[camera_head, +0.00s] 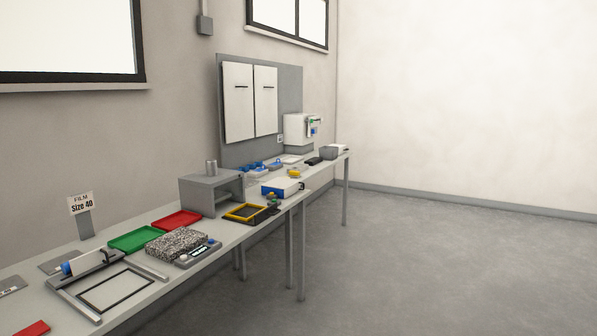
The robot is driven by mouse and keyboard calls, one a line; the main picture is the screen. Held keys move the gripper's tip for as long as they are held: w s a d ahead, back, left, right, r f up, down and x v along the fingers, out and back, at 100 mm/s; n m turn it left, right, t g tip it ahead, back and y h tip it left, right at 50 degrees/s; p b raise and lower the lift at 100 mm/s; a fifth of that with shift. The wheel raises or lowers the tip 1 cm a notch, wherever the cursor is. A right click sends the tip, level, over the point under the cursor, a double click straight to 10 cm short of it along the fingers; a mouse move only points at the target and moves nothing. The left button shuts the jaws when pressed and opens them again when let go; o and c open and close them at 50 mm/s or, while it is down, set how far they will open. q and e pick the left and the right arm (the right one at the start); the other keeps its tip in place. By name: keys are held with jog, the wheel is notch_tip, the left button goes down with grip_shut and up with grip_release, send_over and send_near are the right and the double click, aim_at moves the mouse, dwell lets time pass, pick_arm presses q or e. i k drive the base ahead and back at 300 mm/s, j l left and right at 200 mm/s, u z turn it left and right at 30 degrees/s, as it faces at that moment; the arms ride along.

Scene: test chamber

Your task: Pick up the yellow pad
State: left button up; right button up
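Two yellow things show in the head view, and I cannot tell for sure which is the yellow pad. A small yellow object (294,174) lies on the far part of the bench, near some blue items; it is too small to make out well. A yellow-rimmed rectangular piece with a dark middle (229,212) lies nearer, in front of a grey box-shaped housing. Neither of my grippers is in view.
A long bench (225,240) runs along the left wall. It bears a green tray (134,238), a red tray (177,220), a speckled block (177,243), a grey housing (209,190) and a blue-white box (282,187). The floor (430,260) to the right is clear.

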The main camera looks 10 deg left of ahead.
aim_at(292, 174)
jog(key=i+j+u, duration=0.3)
jog(key=i, duration=1.1)
jog(key=i+u, duration=0.25)
jog(key=i, duration=1.15)
jog(key=i+l+u, duration=0.1)
jog(key=u, duration=0.35)
jog(key=i+l+u, duration=0.1)
jog(key=u, duration=0.3)
jog(key=i+l+u, duration=0.2)
jog(key=u, duration=0.25)
jog(key=i+l+u, duration=0.25)
jog(key=l, duration=0.65)
jog(key=i+l+u, duration=0.15)
jog(key=l+u, duration=0.15)
jog(key=l, duration=0.6)
jog(key=l+u, duration=0.25)
jog(key=l, duration=0.7)
jog(key=i, duration=0.1)
